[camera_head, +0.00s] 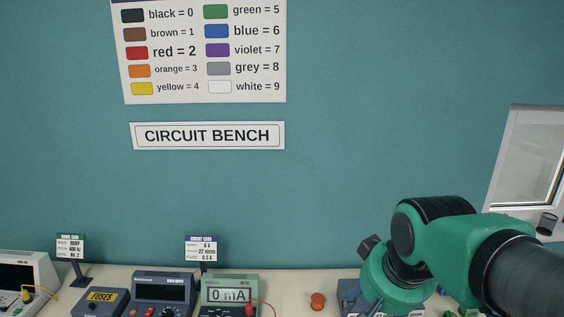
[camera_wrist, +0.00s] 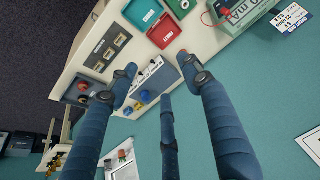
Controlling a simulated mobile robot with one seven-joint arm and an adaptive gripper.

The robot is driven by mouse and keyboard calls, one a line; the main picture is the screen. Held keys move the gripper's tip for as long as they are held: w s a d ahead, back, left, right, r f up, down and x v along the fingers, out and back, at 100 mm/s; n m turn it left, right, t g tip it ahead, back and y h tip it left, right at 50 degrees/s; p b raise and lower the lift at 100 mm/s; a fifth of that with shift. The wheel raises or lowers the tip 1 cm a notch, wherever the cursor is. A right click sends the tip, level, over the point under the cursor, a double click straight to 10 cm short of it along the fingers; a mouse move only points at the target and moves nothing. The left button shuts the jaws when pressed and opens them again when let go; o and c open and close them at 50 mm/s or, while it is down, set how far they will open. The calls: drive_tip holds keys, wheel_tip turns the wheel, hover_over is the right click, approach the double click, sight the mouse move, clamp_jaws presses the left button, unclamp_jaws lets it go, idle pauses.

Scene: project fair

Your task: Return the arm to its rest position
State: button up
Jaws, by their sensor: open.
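My arm (camera_head: 435,250), green with dark joints, reaches in from the right edge of the head view, over the right part of the bench. In the wrist view my gripper (camera_wrist: 157,68) has its blue fingers spread wide apart, with nothing held between them. Beyond the fingertips is a grey box with blue and yellow knobs (camera_wrist: 150,85) on the bench; the fingers look apart from it, though the exact gap is hard to tell. My gripper's fingers cannot be made out in the head view.
The pale bench (camera_head: 290,278) runs along the teal wall. On it stand a meter reading 0 mA (camera_head: 229,294), a dark power unit (camera_head: 163,287) and a FUSES box (camera_head: 101,301). Green (camera_wrist: 143,12) and red (camera_wrist: 165,30) trays show in the wrist view. A window (camera_head: 530,160) is at right.

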drive_tip(key=s+d+f, duration=0.1)
drive_tip(key=s+d, duration=0.1)
drive_tip(key=s, duration=0.3)
drive_tip(key=s+d+f+t+b, duration=0.1)
drive_tip(key=s+d+f, duration=0.1)
drive_tip(key=s, duration=0.3)
drive_tip(key=shift+d+f+h, duration=0.2)
drive_tip(key=shift+f+h, duration=0.05)
drive_tip(key=shift+h, duration=0.05)
